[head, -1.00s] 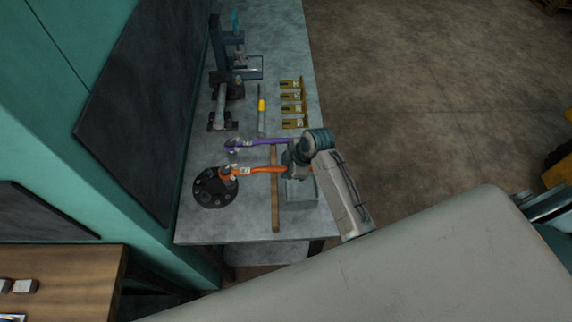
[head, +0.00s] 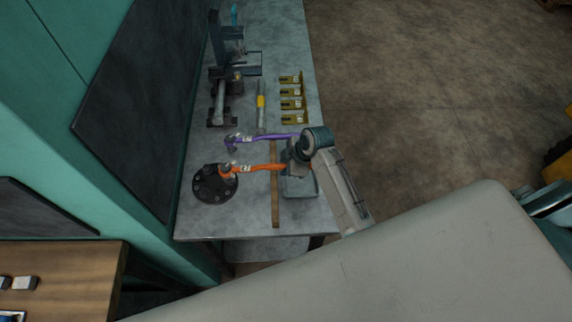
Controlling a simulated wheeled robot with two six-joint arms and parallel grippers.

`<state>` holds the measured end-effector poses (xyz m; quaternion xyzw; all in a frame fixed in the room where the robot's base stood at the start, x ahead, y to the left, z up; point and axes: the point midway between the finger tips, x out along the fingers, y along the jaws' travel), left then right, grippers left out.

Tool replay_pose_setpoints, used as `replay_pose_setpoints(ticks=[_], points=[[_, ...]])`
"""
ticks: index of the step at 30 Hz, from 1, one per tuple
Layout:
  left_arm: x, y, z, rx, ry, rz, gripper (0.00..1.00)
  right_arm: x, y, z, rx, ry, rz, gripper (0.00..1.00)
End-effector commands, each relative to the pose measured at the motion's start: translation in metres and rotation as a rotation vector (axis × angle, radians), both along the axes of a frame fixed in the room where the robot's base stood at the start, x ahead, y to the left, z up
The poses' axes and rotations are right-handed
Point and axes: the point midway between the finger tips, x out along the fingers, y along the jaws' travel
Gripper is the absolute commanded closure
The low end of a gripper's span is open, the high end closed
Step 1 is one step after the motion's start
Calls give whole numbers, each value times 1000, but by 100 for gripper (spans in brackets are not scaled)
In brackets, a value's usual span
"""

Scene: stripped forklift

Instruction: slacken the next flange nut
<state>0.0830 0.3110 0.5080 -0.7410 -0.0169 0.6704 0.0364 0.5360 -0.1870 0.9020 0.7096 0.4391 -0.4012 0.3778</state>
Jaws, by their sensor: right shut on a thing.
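The dark round flange (head: 207,190) with nuts around its face lies at the near left of the bench top. My right gripper (head: 288,165) is shut on the handle of an orange wrench (head: 262,168), right of the flange. The wrench points left and its head is over the flange's upper right edge. At this size I cannot tell whether the head is seated on a nut. A purple wrench (head: 270,137) lies just beyond, its right end close to my right wrist. My left gripper is not in view.
A wooden strip (head: 275,205) and a grey tray (head: 300,188) lie under and beside my right gripper. A yellow-banded tool (head: 261,103), several brass brackets (head: 291,92) and a dark fixture (head: 221,75) stand farther back. A dark panel (head: 140,100) borders the bench's left.

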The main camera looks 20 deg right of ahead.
Motion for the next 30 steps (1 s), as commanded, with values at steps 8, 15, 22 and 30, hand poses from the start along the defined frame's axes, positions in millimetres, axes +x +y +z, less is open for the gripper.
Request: replay_pose_setpoints(ticks=[8, 15, 22, 30], points=[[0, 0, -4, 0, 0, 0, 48, 0, 0, -10, 2, -1, 0, 100], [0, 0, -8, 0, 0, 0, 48, 0, 1, -18, 2, -2, 0, 100], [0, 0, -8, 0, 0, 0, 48, 1, 0, -19, 2, -2, 0, 100], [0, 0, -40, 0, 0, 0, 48, 48, -11, -30, -1, -4, 232, 100]])
